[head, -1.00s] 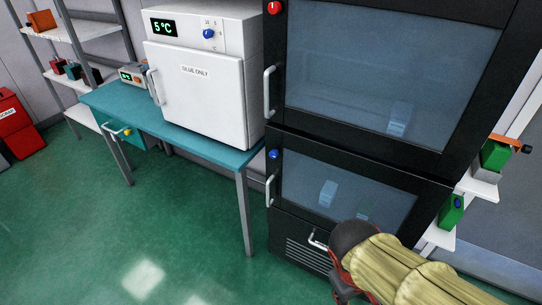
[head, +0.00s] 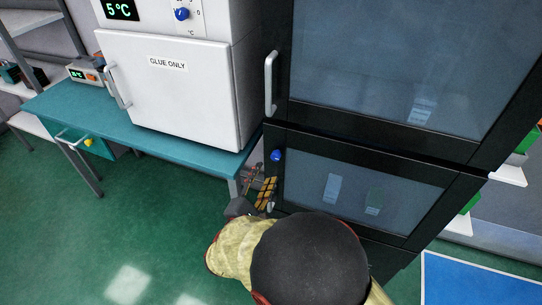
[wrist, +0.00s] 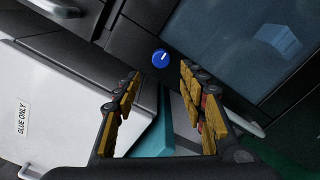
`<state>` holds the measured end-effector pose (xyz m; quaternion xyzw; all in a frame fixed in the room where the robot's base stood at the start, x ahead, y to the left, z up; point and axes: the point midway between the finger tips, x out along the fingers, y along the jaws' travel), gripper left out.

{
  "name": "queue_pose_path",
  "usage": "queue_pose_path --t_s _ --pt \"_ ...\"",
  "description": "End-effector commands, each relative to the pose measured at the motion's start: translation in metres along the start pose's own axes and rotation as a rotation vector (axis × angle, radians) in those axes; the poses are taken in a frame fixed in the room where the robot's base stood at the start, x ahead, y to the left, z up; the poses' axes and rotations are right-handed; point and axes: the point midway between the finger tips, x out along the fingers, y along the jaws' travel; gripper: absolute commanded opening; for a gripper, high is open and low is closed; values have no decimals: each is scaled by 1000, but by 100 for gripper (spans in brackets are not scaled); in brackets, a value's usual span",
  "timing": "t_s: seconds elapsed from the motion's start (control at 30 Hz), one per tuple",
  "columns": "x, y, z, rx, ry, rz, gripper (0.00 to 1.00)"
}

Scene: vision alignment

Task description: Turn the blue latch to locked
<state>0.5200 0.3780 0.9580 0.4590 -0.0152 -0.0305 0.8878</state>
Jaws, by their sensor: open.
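The blue latch (head: 277,155) is a small round knob on the black frame of the lower cabinet door, at its upper left corner. In the wrist view the blue latch (wrist: 161,57) shows a short pale mark and sits beyond the gap between my fingertips. My gripper (head: 264,186) is just below and slightly left of the latch in the head view. In the wrist view my gripper (wrist: 160,78) is open, with yellow-padded fingers apart and nothing between them. No contact with the latch shows. My arm hides the cabinet's lower part in the head view.
The lower cabinet's door handle (head: 271,200) is close to my gripper and partly hidden. A white oven marked "GLUE ONLY" (head: 170,95) stands on the teal table (head: 130,125) to the left. Another blue knob (head: 182,14) is on the oven. Green floor is open at lower left.

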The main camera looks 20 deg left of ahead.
Motion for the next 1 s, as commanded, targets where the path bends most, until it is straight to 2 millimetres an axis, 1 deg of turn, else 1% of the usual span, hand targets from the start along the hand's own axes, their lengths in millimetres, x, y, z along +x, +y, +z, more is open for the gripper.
queue_pose_path --t_s 0.07,0.17,0.4,0.5,0.6,0.77,1.0 --pt "2 -1 2 22 -9 -1 42" --pt "11 -2 2 29 -9 -3 42" --pt "48 -4 3 28 -11 -5 42" --pt "62 -3 3 27 -10 -6 42" --pt "71 -3 3 26 -10 -5 42" --pt "78 -2 3 26 -8 -5 42" --pt "78 -2 4 26 -8 -5 41"
